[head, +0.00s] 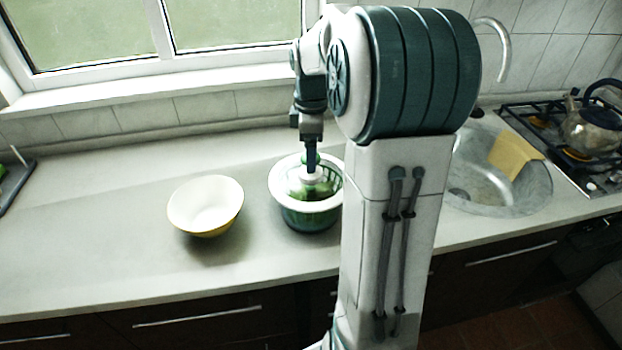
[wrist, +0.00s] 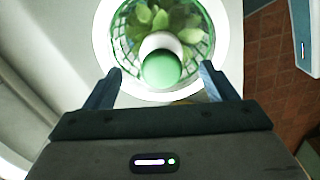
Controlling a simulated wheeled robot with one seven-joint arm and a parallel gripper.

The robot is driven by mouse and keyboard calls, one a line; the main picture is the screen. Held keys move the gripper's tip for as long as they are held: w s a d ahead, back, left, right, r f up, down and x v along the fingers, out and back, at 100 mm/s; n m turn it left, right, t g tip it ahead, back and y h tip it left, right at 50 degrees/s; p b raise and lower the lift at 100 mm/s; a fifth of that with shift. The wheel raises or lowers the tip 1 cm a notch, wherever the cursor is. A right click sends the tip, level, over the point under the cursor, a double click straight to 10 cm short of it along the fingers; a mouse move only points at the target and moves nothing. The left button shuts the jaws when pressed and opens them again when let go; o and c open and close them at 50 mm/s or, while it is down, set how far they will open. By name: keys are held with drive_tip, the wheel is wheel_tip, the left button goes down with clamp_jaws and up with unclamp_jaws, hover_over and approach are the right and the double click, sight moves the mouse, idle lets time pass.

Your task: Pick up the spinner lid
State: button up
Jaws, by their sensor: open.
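The salad spinner (head: 310,218) is a green basket-like bowl on the counter, left of my arm's column. Its lid has a wide white rim (head: 279,178) and a see-through middle with green leaves showing beneath. It also shows in the wrist view (wrist: 228,25). A knob (wrist: 161,68), green on top and white below, stands on the lid. My gripper (wrist: 161,73) is open and empty, pointing down over the lid. Its fingers lie either side of the knob in the wrist view, with gaps on both sides. In the head view my gripper (head: 311,163) is at the knob; contact cannot be told.
A cream bowl (head: 206,205) stands empty left of the spinner. A sink (head: 490,195) with a yellow cloth (head: 515,157) and a hob with a kettle (head: 592,128) are at right. The counter (head: 90,230) is clear at left; the window wall is behind.

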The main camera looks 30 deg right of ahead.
sight(311, 177)
drive_tip(key=shift+s+f+p, duration=0.15)
drive_tip(key=shift+f+p, duration=0.3)
drive_tip(key=shift+f, duration=2.25)
drive_tip(key=c, duration=1.2)
